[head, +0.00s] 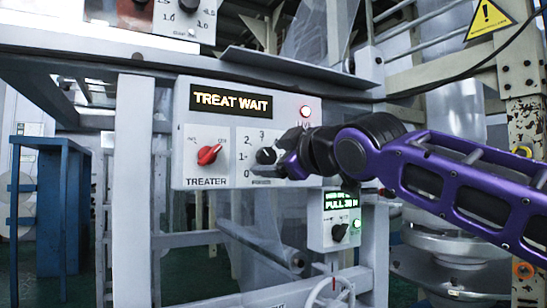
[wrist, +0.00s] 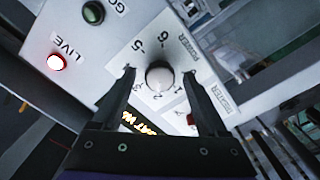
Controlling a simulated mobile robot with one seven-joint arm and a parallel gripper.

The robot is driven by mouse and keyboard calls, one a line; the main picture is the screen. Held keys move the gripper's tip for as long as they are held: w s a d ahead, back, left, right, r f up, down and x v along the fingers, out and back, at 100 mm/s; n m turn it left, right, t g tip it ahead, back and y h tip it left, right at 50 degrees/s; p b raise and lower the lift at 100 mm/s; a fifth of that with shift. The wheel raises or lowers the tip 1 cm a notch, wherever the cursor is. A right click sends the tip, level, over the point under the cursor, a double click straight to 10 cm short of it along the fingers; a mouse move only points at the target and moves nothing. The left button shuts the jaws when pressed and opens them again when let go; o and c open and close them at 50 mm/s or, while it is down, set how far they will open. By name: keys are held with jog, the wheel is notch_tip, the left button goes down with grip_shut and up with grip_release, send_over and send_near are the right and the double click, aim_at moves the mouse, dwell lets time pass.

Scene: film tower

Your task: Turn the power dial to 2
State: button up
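The power dial (head: 266,156) is a dark round knob on the front of a grey control box (head: 228,120), partly covered by my gripper in the head view. In the wrist view the dial (wrist: 160,77) shows a pale round face, with printed numbers around it and the word POWER beside it. I cannot make out its pointer or setting. My gripper (head: 284,154) is at the box front. In the wrist view its two fingers (wrist: 160,74) are open, one on each side of the dial, with gaps showing; contact is not visible.
Left of the dial is a red TREATER knob (head: 209,154). Above are a lit TREAT WAIT display (head: 231,101) and a red LIVE lamp (head: 305,111). A green GO button (wrist: 93,12) shows in the wrist view. A smaller box (head: 334,218) with a dark knob sits below.

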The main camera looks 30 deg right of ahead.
jog(key=shift+s, duration=0.1)
jog(key=s+b, duration=0.1)
jog(key=s, duration=1.6)
jog(key=shift+d+b, duration=0.3)
jog(key=shift+b, duration=0.05)
jog(key=shift+s, duration=0.1)
